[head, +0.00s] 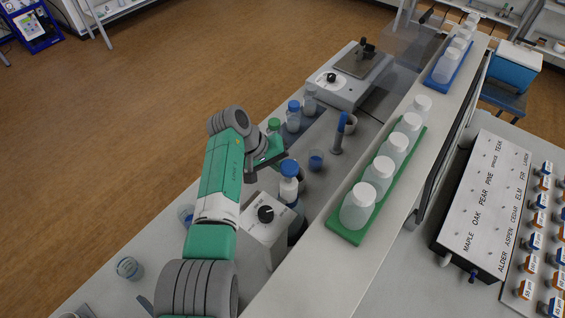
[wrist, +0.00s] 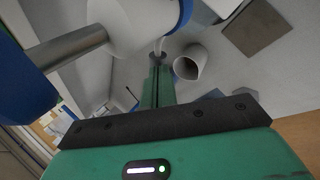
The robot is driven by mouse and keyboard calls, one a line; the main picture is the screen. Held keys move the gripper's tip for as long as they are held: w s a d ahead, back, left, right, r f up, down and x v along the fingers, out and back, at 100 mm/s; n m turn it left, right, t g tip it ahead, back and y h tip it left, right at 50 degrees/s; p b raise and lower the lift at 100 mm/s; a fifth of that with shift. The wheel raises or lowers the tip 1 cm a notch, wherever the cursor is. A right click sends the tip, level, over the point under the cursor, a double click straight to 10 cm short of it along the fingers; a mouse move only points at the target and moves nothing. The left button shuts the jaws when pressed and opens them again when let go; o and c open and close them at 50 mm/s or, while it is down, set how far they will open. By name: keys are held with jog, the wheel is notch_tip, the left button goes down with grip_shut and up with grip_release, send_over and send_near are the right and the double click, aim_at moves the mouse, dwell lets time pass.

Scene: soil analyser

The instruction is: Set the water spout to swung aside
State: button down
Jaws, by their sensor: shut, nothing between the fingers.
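My gripper (wrist: 158,62) is shut and empty, with its narrow green fingers together in the wrist view. In the head view its green end (head: 270,157) is above the bench behind a blue-capped bottle (head: 289,180); the fingertips are hard to make out there. In the wrist view a white rounded body with blue parts (wrist: 125,22) is close above and left of the fingers. A grey tube (wrist: 65,48) is at its left. I cannot tell for certain which part is the water spout, or whether the fingers touch anything.
A grey box with a black knob (head: 267,213) stands by my arm. Bottles with green (head: 274,124) and blue caps (head: 293,107), a blue-filled beaker (head: 316,160) and a balance (head: 345,85) are beyond. A shelf with white-capped jars (head: 358,207) runs along the right.

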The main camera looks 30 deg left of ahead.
jog(key=w+a+p+v, duration=0.1)
jog(key=p+v, duration=0.1)
jog(key=v, duration=1.2)
jog(key=shift+w, duration=0.4)
